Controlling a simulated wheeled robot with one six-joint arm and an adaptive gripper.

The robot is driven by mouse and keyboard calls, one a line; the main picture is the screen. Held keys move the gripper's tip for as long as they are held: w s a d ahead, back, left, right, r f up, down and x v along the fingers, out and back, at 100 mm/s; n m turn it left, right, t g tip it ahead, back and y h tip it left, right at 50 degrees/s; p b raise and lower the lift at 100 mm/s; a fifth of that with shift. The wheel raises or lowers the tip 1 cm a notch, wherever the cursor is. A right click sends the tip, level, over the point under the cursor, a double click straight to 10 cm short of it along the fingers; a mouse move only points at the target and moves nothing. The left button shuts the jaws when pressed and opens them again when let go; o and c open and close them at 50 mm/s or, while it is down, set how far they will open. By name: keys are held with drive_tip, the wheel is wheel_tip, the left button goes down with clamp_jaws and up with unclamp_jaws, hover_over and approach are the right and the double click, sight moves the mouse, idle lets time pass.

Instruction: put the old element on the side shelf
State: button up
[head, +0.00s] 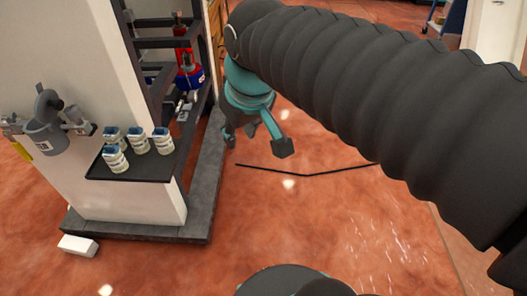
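My gripper (256,143) is teal with dark fingertips and hangs over the red floor, right of the dispenser stand. Its fingers are spread apart and I see nothing held between them. A black side shelf (150,177) sticks out from the stand's white panel. A red and blue unit (188,72) sits inside the dark frame behind the panel, left of my gripper. I cannot tell which thing is the old element.
A grey cup-like holder (47,136) is fixed to the panel's left side. The stand's dark grey base (203,190) borders the floor. A white block (78,245) lies in front of it. A thin black line (306,174) crosses the floor. The floor right of the base is mostly clear.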

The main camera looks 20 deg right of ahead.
drive_tip(key=s+d+f+m+t, duration=0.1)
drive_tip(key=s+d+f+m, duration=0.2)
drive_tip(key=s+f, duration=0.3)
drive_tip(key=shift+s+d+f+h, duration=0.25)
drive_tip(key=shift+d+h, duration=0.05)
drive_tip(key=shift+d, duration=0.35)
